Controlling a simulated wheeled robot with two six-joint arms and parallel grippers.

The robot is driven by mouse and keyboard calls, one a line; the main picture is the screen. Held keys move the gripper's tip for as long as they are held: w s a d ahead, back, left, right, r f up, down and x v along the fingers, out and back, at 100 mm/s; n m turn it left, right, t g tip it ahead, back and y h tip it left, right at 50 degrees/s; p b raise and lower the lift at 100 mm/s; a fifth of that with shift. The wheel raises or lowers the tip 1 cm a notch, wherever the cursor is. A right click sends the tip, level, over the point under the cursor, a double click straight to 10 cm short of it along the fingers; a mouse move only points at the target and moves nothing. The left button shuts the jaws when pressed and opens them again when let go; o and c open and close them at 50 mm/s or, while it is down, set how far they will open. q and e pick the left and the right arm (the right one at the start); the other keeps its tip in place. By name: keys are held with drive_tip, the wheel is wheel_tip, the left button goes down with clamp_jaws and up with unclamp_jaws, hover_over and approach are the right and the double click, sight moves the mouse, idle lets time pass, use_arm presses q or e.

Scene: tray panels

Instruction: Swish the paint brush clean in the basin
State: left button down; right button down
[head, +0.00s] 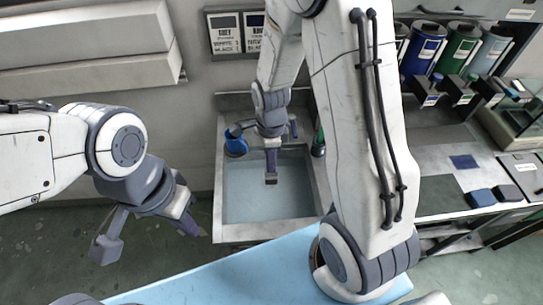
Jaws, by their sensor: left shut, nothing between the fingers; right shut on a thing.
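The basin (222,205) is a pale metal sink against the wall, with grey-blue water inside. My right gripper (271,168) points down over the basin from the back. It is shut on the paint brush (271,180), of which only a small dark end shows below the fingers. The brush end is over or in the water near the back of the basin; I cannot tell whether it touches the water. My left gripper (188,224) is shut and empty, left of the basin and apart from it.
A blue round object (235,143) is at the basin's back left. A counter (440,150) with several coloured dispensers (462,55) and dark blue boxes stands on the right. My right arm hides part of the basin's right side. Green floor is open at lower left.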

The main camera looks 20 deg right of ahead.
sight(271, 176)
wheel_tip(271, 176, down, 8)
drive_tip(key=b, duration=0.6)
drive_tip(key=shift+f+b, duration=0.1)
drive_tip(key=shift+b, duration=0.2)
wheel_tip(271, 176, down, 15)
drive_tip(key=b, duration=1.1)
